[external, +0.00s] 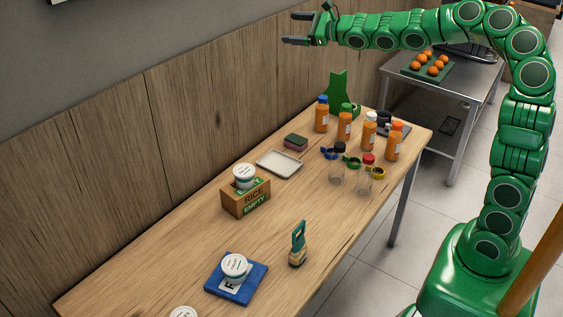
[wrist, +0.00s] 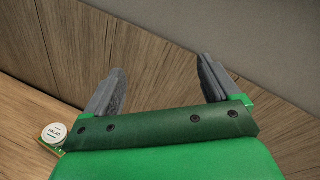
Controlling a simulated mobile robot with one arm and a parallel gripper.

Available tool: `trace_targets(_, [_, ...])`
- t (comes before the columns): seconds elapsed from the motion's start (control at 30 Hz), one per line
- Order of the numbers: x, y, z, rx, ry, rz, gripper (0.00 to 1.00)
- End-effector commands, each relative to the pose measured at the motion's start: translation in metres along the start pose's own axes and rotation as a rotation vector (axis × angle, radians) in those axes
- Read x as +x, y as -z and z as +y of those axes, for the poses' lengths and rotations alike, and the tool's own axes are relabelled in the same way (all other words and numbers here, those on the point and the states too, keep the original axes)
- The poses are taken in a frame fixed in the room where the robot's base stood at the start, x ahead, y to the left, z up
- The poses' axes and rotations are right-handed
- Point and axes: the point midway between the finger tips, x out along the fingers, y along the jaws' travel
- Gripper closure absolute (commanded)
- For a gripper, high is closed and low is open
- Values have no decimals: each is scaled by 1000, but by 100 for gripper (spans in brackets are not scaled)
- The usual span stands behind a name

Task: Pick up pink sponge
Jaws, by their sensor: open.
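The pink sponge (external: 295,144) lies on the wooden table near the wall, just behind the white tray. It has a dark green top layer and a pink lower layer. My gripper (external: 288,28) is open and empty, held high above the table near the wall. In the wrist view, my gripper (wrist: 164,82) shows two grey fingers spread apart with nothing between them. The sponge does not show in the wrist view.
A white tray (external: 279,164) sits in front of the sponge. Orange bottles (external: 344,126), clear jars and a green stand (external: 338,95) are to the right. A rice box (external: 246,197) with a white tub is to the left. The wooden wall (external: 200,110) runs behind the table.

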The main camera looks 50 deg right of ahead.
Motion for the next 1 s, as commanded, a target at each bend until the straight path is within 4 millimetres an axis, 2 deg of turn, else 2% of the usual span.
trace_targets(0.03, [4, 26, -10, 69, 23, 46, 11])
trace_targets(0.1, [5, 55, -20, 157, 50, 100, 11])
trace_targets(0.2, [7, 90, -28, 257, 75, 162, 11])
trace_targets(0.4, [6, 142, -34, 415, 108, 253, 11])
trace_targets(0.7, [1, 203, -31, 595, 136, 355, 11])
trace_targets(1.0, [5, 238, -9, 587, 134, 351, 11])
